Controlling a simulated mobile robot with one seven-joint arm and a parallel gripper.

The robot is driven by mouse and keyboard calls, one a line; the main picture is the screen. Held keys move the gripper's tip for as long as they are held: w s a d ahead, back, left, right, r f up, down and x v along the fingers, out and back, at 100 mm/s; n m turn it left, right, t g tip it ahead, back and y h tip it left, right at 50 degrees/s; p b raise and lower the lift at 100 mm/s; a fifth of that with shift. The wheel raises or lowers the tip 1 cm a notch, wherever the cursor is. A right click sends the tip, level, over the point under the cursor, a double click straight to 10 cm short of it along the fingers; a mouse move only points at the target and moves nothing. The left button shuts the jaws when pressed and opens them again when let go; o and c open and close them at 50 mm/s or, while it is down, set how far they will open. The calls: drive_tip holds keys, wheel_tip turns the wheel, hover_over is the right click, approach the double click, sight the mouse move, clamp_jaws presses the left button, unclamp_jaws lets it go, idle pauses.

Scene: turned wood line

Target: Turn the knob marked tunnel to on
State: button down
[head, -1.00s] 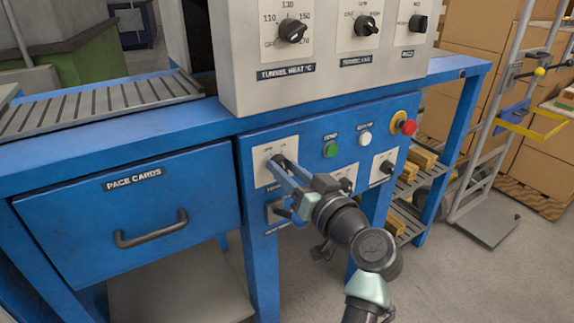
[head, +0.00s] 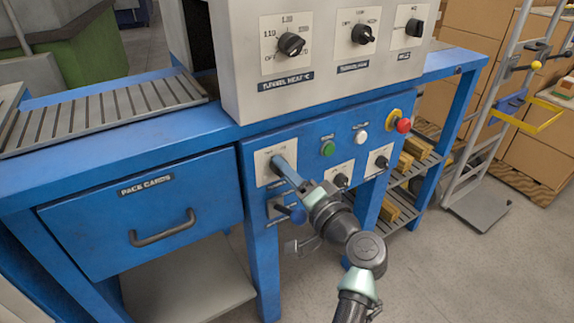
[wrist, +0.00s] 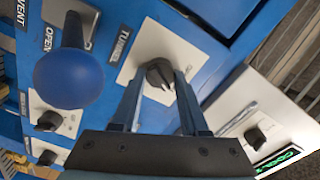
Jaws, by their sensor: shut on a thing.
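The tunnel knob (wrist: 160,73) is dark and sits on a white plate marked TUNNEL in the wrist view. My gripper (wrist: 160,84) has a finger on either side of it and is shut on it. In the head view the knob's white plate (head: 262,177) is on the blue front panel, left of the green button. My gripper (head: 277,162) reaches it there and hides most of the knob. The knob's position mark and the on lettering cannot be read.
A blue ball-headed lever (wrist: 68,78) marked OPEN and VENT stands close beside my gripper. Other knobs, a green button (head: 328,148), a white button (head: 362,138) and a red emergency button (head: 403,125) are to the right. A drawer (head: 145,212) is left.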

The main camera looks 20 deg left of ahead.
drive_tip(key=shift+f+m, duration=0.1)
drive_tip(key=shift+m, duration=0.4)
drive_tip(key=shift+c, duration=2.1)
unclamp_jaws()
drive_tip(key=p+v, duration=0.3)
drive_tip(key=v, duration=1)
